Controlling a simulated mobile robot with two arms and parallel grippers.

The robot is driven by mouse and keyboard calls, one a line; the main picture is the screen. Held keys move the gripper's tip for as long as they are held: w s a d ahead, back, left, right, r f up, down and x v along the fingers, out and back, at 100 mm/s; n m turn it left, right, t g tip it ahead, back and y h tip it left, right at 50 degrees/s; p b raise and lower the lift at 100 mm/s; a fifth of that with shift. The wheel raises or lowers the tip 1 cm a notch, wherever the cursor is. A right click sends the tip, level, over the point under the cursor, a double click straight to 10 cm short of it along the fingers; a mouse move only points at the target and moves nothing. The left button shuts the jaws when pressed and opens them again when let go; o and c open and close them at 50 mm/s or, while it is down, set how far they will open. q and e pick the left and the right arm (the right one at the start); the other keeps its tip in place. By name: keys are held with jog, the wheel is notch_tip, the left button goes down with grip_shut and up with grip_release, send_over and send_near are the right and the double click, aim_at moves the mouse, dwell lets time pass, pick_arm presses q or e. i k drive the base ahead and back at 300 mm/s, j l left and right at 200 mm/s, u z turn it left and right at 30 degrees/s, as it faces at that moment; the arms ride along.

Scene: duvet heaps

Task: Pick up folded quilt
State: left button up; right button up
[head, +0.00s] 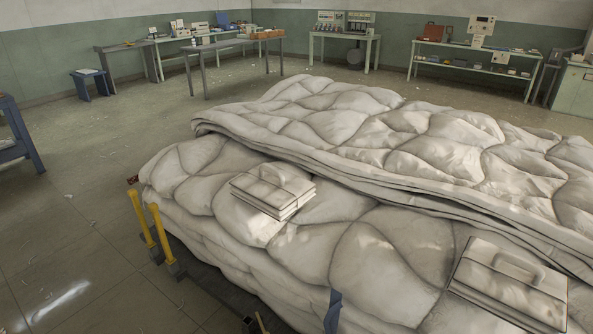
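A small folded quilt (272,190), off-white and flat with a loop handle on top, lies on the near-left part of a large heap of duvets. A second folded quilt (508,288) of the same kind, also with a handle, lies at the lower right of the heap. Both rest on the puffy off-white duvets (385,260), and their undersides are hidden. I cannot tell which of the two the task names. Neither of my grippers shows in the head view.
A thicker duvet layer (400,140) rises behind the folded quilts. Two yellow posts (150,225) stand at the heap's left edge. A blue strip (333,311) shows at its near edge. Tables with equipment line the back walls. The floor (70,230) at left is mostly clear.

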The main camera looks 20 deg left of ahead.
aim_at(276, 191)
jog(key=i+j+z, duration=0.15)
jog(key=j, duration=0.35)
jog(key=i+j+z, duration=0.1)
jog(key=j, duration=0.35)
jog(key=i+j+z, duration=0.15)
jog(key=j, duration=0.4)
jog(key=i+j+z, duration=0.15)
jog(key=j, duration=0.35)
jog(key=i+j+z, duration=0.15)
jog(key=j, duration=0.4)
jog(key=k, duration=0.05)
